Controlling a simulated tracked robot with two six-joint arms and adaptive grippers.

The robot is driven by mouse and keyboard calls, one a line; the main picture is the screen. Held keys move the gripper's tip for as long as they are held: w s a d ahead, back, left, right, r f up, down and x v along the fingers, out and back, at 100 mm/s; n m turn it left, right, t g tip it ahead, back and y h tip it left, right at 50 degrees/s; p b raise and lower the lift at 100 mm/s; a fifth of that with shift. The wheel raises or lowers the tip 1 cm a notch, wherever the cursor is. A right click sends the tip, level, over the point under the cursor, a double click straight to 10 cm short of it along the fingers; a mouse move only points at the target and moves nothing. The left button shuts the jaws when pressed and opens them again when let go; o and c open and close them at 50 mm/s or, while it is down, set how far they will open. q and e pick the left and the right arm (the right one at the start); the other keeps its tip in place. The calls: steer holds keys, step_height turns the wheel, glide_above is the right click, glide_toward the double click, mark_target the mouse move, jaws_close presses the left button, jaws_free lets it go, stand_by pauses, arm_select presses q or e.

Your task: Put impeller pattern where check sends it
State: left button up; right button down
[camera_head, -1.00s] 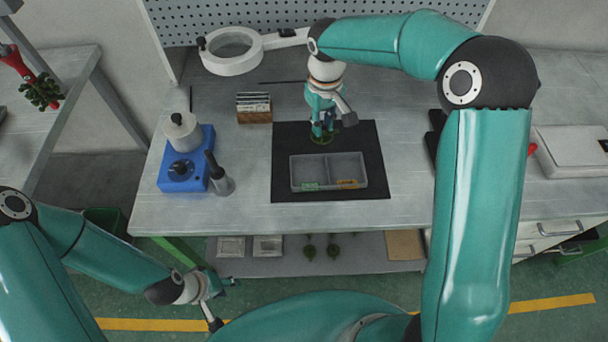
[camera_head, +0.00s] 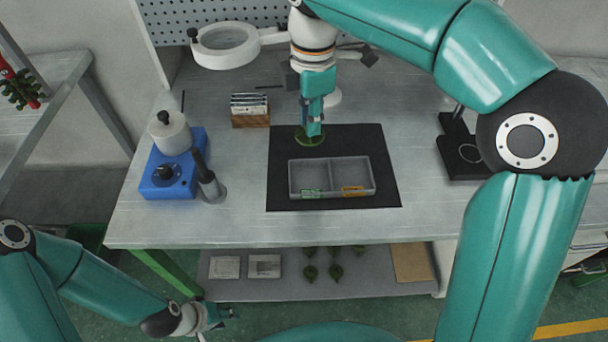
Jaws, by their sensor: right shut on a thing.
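The green impeller pattern (camera_head: 310,137) is at the back of the black mat (camera_head: 390,195), behind the tray. My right gripper (camera_head: 313,128) points down and is shut on it. I cannot tell whether the pattern touches the mat. The grey tray (camera_head: 331,160) has two compartments, both empty, with a green label (camera_head: 311,194) at the front left and an orange label (camera_head: 353,191) at the front right. My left gripper (camera_head: 226,314) hangs low, in front of the bench and away from the objects; its fingers are too small to read.
A blue wax heater (camera_head: 172,178) and a grey holder with a black-handled tool (camera_head: 212,188) stand left. A ring magnifier (camera_head: 225,60) and a card box (camera_head: 251,117) are behind. A black stand (camera_head: 463,158) is right. Several green patterns (camera_head: 310,272) lie on the lower shelf.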

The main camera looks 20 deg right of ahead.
step_height(320, 180, down, 15)
steer(key=shift+f+b, duration=0.1)
steer(key=shift+b, duration=0.85)
steer(key=shift+f, duration=0.1)
steer(key=c, duration=1.1)
jaws_free()
step_height(320, 180, up, 12)
steer(key=shift+r+p, duration=0.15)
steer(key=shift+p, duration=0.7)
